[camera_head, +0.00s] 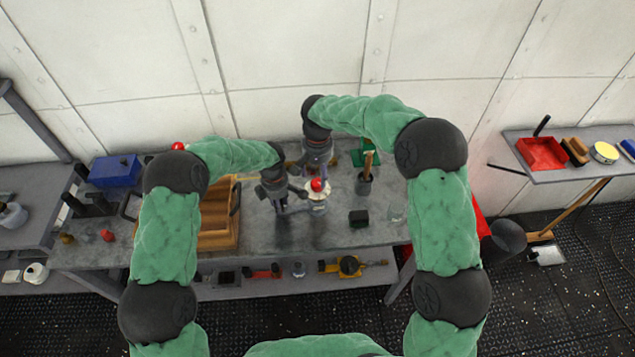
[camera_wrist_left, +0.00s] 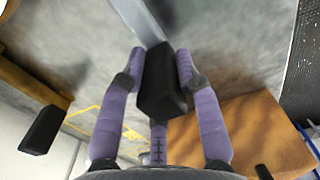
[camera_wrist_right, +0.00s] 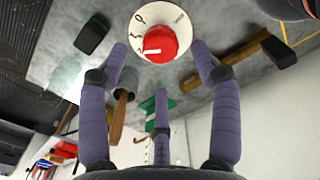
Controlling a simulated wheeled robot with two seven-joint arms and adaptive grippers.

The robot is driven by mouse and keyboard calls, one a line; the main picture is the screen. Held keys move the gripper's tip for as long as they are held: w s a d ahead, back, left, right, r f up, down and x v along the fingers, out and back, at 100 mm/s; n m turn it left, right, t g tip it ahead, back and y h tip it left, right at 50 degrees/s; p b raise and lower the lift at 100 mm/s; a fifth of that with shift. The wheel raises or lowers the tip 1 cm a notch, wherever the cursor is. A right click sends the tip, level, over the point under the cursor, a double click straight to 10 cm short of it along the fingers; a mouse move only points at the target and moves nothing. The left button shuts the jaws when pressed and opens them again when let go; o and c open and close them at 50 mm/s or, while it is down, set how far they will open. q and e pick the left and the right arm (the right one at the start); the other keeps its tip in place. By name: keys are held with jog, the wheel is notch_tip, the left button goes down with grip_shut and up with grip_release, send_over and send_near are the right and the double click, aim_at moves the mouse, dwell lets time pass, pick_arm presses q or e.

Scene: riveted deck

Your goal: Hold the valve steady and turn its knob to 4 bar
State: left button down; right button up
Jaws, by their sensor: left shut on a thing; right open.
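The valve (camera_head: 320,207) stands on the grey workbench with a white dial and red knob (camera_head: 317,185) on top. The right wrist view shows the red knob (camera_wrist_right: 162,44) on the white dial (camera_wrist_right: 178,17). The knob's white mark points left there; the dial figures are hard to read. My left gripper (camera_head: 294,207) is shut on a black block (camera_wrist_left: 163,85) with a grey bar running from it, seemingly the valve's handle; the joint is out of view. My right gripper (camera_head: 318,168) is open above the knob, its fingers apart on either side.
A wooden tray (camera_head: 215,240) lies left of my left gripper. A cup with a brush (camera_head: 364,186) and a black block (camera_head: 358,218) stand right of the valve. A wooden-handled tool with a black head (camera_wrist_right: 278,50) lies near.

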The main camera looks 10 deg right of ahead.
aim_at(318, 182)
jog(key=shift+f, duration=2.65)
jog(key=c, duration=1.1)
